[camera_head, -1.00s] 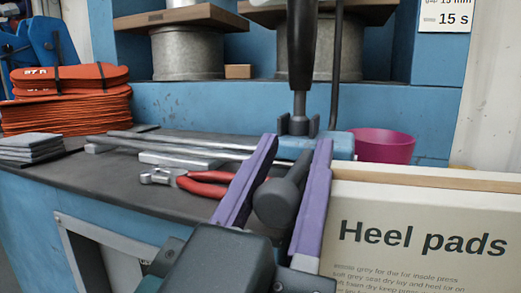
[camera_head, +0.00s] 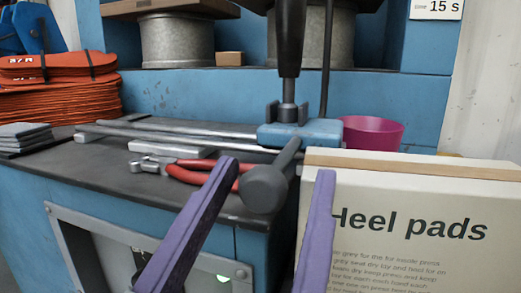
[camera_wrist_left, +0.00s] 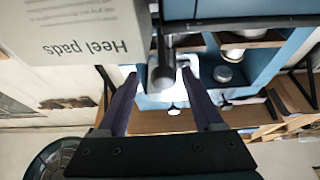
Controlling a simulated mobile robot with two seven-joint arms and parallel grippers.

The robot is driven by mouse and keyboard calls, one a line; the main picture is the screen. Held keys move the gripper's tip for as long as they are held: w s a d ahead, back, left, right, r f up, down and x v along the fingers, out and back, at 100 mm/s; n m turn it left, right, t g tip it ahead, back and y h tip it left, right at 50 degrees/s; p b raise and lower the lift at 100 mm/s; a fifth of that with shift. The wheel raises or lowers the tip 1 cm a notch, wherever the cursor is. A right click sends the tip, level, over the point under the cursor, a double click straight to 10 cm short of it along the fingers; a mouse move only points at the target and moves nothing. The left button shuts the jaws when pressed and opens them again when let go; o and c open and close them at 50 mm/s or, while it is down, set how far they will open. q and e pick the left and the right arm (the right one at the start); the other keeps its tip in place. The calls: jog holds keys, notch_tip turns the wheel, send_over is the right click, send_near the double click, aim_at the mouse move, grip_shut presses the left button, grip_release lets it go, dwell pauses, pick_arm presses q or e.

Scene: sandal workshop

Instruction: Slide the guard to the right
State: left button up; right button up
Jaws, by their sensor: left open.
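A blue block (camera_head: 322,131) sits on two metal rails (camera_head: 190,135) at the bench's back right; I take it to be the guard. A grey handle with a round knob (camera_head: 264,189) sticks out from it towards me. My left gripper (camera_head: 276,168) has purple fingers, open and apart. In the head view the knob shows between them, with no clear contact on either side. In the left wrist view the knob (camera_wrist_left: 162,76) also shows between the open fingers (camera_wrist_left: 158,72). The gripper's body is out of the head view. My right gripper is not in view.
A cream "Heel pads" box (camera_head: 400,245) stands close on the right, beside the right-hand finger. Red-handled pliers (camera_head: 205,174) lie on the dark bench. A magenta bowl (camera_head: 373,132) is behind the block. Orange soles (camera_head: 62,105) are stacked at left.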

pick_arm(q)
jog(key=v, duration=0.5)
jog(key=shift+s+f, duration=0.15)
jog(key=shift+s, duration=0.15)
